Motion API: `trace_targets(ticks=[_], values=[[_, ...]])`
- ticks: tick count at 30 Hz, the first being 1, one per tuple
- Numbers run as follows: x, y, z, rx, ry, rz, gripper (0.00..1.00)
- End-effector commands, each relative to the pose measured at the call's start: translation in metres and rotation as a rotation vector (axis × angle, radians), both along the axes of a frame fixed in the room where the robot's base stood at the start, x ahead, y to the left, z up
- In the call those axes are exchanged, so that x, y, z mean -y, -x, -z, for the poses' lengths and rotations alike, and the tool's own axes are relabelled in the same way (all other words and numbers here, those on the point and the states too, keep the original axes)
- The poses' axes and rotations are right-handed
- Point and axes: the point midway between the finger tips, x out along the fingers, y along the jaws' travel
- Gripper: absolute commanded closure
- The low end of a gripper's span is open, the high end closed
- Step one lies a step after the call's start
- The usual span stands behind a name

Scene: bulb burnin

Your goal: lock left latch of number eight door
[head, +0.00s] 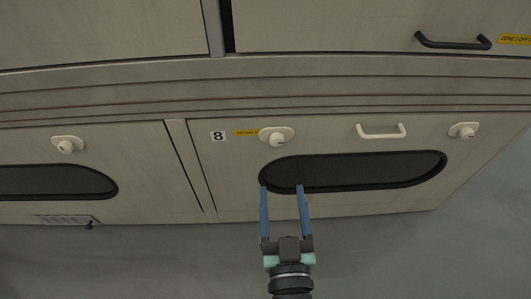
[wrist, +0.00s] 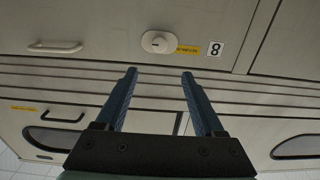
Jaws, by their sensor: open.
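The number eight door (head: 235,180) is a beige panel with an "8" label (head: 218,136) at its upper left. Its left latch (head: 276,136) is a cream knob on an oval plate, right of the label. The latch also shows in the wrist view (wrist: 155,42), with a short dark mark lying roughly level on the knob. My gripper (head: 282,188) is open and empty, its blue fingers pointing up in front of the dark window, below the latch in the head view. In the wrist view the fingertips (wrist: 159,73) are apart, with the latch just beyond them, untouched.
The door has a cream handle (head: 381,134), a right latch (head: 463,131) and a dark window (head: 360,170). A neighbouring door on the left has its own latch (head: 67,144). A dark handle (head: 452,43) is on the panel above. Grey floor (head: 420,260) is clear.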

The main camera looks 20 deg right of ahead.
Motion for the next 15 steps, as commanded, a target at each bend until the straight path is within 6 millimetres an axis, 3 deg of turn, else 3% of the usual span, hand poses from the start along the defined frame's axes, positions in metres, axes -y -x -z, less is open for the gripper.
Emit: trace_targets(ticks=[5,15], values=[[0.004,-0.004,0.007,-0.006,-0.001,0.009,0.30],[0.019,-0.054,0.004,-0.003,-0.001,0.009,0.30]])
